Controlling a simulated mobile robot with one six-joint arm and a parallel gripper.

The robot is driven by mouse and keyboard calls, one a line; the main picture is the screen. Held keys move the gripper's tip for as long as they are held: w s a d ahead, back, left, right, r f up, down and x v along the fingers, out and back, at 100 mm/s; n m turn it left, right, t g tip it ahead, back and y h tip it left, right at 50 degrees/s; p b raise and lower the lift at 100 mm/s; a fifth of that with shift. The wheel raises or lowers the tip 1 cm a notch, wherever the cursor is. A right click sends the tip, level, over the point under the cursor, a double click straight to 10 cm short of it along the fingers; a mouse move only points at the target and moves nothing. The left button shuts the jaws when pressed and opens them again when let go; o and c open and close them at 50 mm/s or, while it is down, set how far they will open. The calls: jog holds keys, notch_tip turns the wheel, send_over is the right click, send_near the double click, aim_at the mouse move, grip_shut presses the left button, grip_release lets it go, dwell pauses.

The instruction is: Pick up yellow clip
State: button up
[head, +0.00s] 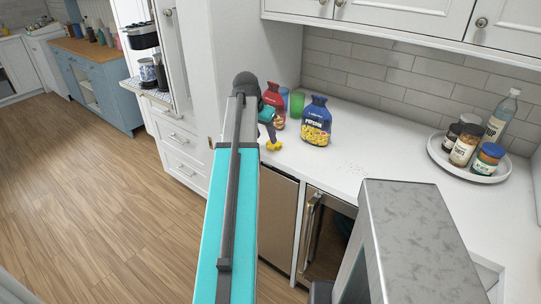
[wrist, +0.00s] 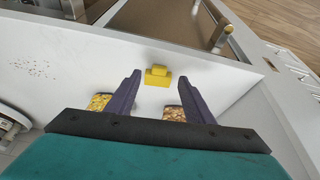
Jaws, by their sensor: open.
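The yellow clip (wrist: 158,77) is a small block with a raised middle, lying on the white counter. In the wrist view it shows between the two dark fingers of my gripper (wrist: 159,78), near the level of their tips. The fingers are open and apart, with clear counter on each side of the clip. In the head view the clip (head: 273,146) shows just below my gripper (head: 270,134), which is partly hidden by my arm. I cannot tell how high the fingertips are above the counter.
A red bag (head: 272,98) and a blue bag (head: 316,127) stand close behind, with green and blue cups beside them. A round tray (head: 437,150) with jars and a bottle is at right. Crumbs (head: 350,168) lie on the counter. The front edge is near the clip.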

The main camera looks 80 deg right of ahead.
aim_at(269, 149)
jog(key=shift+s+d+f, duration=0.1)
jog(key=shift+d+f, duration=0.15)
jog(key=shift+f, duration=0.45)
jog(key=shift+p+x, duration=0.95)
jog(key=shift+x, duration=1.65)
jog(key=c, duration=1.1)
